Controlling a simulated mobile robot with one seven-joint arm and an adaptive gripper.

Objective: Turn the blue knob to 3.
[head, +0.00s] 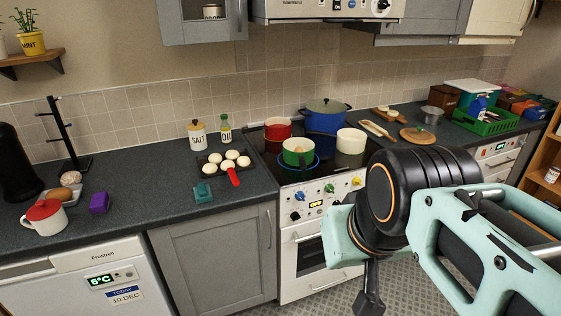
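The blue knob (295,216) is on the white front panel of the stove (310,250), at the left side of the panel. It is small here, and I cannot read its setting or any numbers around it. My gripper (368,302) hangs dark at the bottom of the view, in front of the stove and to the right of and lower than the blue knob in the picture. It is apart from the knob. Its fingertips run together against the floor, so I cannot tell whether it is open or shut.
Pots, including a green one (298,151), stand on the hob.

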